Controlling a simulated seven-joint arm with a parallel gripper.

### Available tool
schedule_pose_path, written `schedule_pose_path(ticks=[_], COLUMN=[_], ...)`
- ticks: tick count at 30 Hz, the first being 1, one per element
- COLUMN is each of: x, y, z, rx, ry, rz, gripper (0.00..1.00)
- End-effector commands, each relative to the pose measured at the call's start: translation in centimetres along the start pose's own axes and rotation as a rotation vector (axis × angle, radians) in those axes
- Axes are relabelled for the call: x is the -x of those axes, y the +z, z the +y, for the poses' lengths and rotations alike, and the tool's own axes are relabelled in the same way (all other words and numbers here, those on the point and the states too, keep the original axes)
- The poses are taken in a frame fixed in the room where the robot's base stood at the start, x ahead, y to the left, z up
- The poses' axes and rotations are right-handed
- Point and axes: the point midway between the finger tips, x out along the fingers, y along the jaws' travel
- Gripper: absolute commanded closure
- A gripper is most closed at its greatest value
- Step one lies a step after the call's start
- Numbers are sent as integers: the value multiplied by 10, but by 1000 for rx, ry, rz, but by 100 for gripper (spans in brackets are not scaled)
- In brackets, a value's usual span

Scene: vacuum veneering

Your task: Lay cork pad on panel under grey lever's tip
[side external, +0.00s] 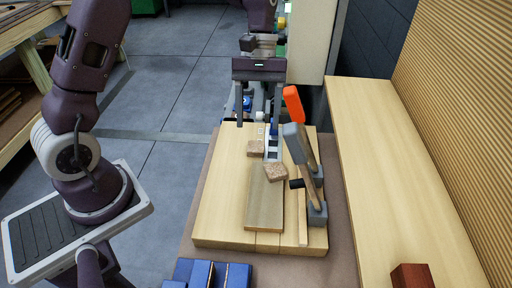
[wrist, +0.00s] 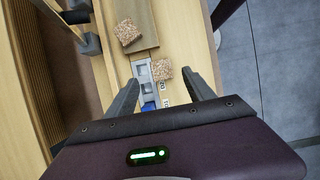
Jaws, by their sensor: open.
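Two cork pads show. One (side external: 255,148) lies on the pale board left of the brown panel's far end; in the wrist view it is (wrist: 163,70) between and just beyond my fingertips. The other (side external: 276,173) sits at the far end of the panel (side external: 264,205), also in the wrist view (wrist: 127,33). The grey-tipped lever (side external: 296,145) leans upright at the panel's right, its tip raised clear of the pads. My gripper (side external: 258,118) is open and empty, above and beyond the left cork pad.
An orange-tipped lever (side external: 294,105) stands behind the grey one. A metal strip with pale blocks (wrist: 146,76) lies beside the nearer pad in the wrist view. Blue blocks (side external: 205,274) sit at the front edge. The pale board (side external: 222,200) is clear left of the panel.

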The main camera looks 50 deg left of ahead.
Motion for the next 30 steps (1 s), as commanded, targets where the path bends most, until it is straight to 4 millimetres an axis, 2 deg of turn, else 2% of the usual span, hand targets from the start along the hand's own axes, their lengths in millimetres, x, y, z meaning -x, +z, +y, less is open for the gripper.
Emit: schedule_pose_path(ticks=[6, 9, 16, 17, 24, 26, 30], x=[-40, -52, -55, -55, -55, -54, -54], y=[-6, -6, -6, -6, -6, -6, -6], z=[-2, -2, -2, -2, -2, -2, -2], rx=[-2, -2, -4, -4, -4, -4, -4], ry=[-2, 0, 1, 1, 1, 1, 1], rz=[-3, 0, 2, 3, 3, 3, 3], gripper=[38, 38, 38, 42, 89, 100, 100])
